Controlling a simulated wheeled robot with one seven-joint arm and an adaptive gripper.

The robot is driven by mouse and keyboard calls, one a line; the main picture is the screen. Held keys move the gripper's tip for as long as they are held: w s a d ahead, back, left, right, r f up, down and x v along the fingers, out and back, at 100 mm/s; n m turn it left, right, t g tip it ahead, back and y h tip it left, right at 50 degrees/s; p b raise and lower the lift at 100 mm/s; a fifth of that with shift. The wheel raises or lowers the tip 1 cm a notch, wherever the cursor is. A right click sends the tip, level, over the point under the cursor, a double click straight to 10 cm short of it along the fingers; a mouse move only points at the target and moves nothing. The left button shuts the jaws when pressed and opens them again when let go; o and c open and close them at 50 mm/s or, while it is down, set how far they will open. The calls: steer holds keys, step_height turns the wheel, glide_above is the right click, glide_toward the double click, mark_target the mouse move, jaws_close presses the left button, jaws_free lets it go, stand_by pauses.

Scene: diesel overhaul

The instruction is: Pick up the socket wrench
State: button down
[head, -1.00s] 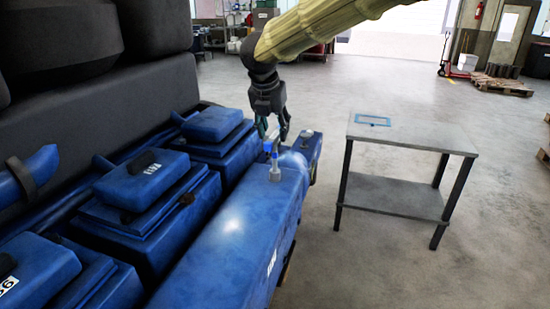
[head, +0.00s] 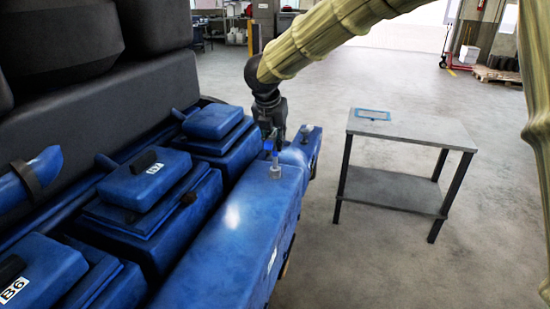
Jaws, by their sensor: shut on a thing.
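The socket wrench (head: 275,169) shows small in the head view, near the far end of the long blue engine cover (head: 232,225). Its grey lower end is upright at the cover's top, and a blue part (head: 268,147) shows above it. My gripper (head: 273,143) points down over it, with its fingers shut on the wrench's upper part. The fingers hide much of the grip. I cannot tell whether the wrench still touches the cover.
Blue engine covers (head: 145,180) fill the left side, with dark engine parts (head: 95,105) behind. A grey two-level table (head: 415,134) stands to the right, with a blue-framed rectangle (head: 373,115) on top. Open floor surrounds the table.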

stand_by(0.3)
steer(key=shift+r+b, duration=0.95)
steer(key=shift+r, duration=0.35)
steer(key=s+a+r+b, duration=0.1)
steer(key=s+b, duration=0.2)
steer(key=s, duration=0.5)
steer(key=s+a+r+b, duration=0.1)
steer(key=s+a+b, duration=0.1)
steer(key=s, duration=0.5)
steer(key=shift+s+r+b, duration=0.25)
steer(key=shift+s+b, duration=0.1)
steer(key=shift+b, duration=0.25)
steer(key=c, duration=2.1)
jaws_free()
jaws_close()
steer(key=shift+a+f, duration=0.1)
steer(key=shift+a, duration=0.05)
